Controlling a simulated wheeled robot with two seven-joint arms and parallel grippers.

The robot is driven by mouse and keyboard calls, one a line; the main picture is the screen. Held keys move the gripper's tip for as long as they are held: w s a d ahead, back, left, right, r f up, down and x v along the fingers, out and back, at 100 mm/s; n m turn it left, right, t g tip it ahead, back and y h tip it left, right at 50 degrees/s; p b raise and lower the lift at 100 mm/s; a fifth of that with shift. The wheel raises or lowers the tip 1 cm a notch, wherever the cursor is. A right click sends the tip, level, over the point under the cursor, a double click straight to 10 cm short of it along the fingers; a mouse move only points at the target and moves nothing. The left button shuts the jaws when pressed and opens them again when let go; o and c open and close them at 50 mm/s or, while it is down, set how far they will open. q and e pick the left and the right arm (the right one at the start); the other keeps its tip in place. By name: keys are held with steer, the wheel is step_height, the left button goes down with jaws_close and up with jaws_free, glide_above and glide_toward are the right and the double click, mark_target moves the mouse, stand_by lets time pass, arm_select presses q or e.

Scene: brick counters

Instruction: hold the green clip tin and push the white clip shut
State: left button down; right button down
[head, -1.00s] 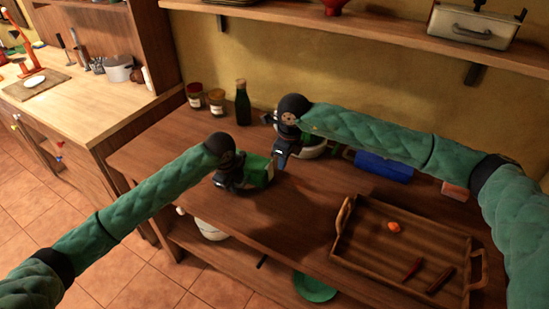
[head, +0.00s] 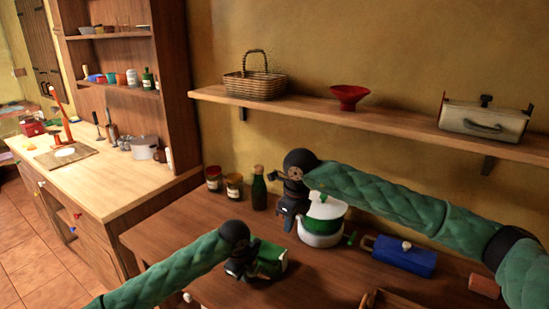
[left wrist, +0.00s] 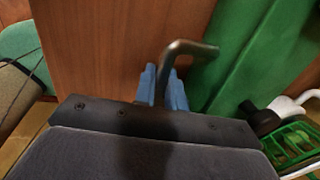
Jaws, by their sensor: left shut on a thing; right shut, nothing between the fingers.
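The green clip tin (head: 273,256) is on the dark counter in the head view. It fills the upper right of the left wrist view (left wrist: 253,55). My left gripper (head: 245,270) is at the tin's left side. In the left wrist view its blue fingers (left wrist: 164,88) are shut on a bent dark metal bar (left wrist: 178,60) beside the tin's green wall, apparently its handle.
A blue lidded box (head: 402,257) stands right of the pot. Two jars (head: 214,180) and a dark green bottle (head: 259,190) stand behind on the left. A wooden tray (head: 385,300) is at the lower edge. A wall shelf (head: 390,120) runs above.

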arm_select(q)
steer(key=c, duration=1.4)
jaws_free()
